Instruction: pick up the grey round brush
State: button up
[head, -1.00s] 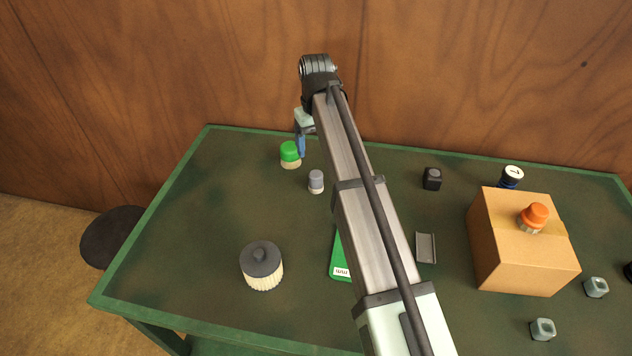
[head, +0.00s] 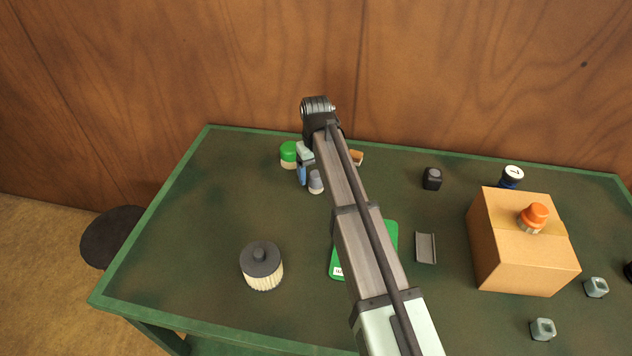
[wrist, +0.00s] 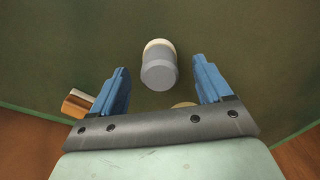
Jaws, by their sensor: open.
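The grey round brush (head: 316,184) is small, with a grey cap over a cream base, and stands on the green table left of my arm. The wrist view shows this brush (wrist: 160,74) between my two blue fingers, apart from both. My gripper (head: 302,176) is open and empty, above and just beside the brush in the head view, partly hidden by my arm. It also shows in the wrist view (wrist: 161,65). A larger round brush (head: 261,268) with a dark grey knobbed top and cream bristles stands at the front left.
A green-capped brush (head: 289,154) stands close behind my gripper. An orange-brown block (head: 356,158) is right of my arm. A green box (head: 391,236) lies partly under my arm. A cardboard box (head: 522,250) stands at right.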

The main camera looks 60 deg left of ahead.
aim_at(316, 174)
notch_tip(316, 174, down, 3)
jog(key=shift+f, duration=0.2)
jog(key=shift+c, duration=0.2)
jog(key=c, duration=1.1)
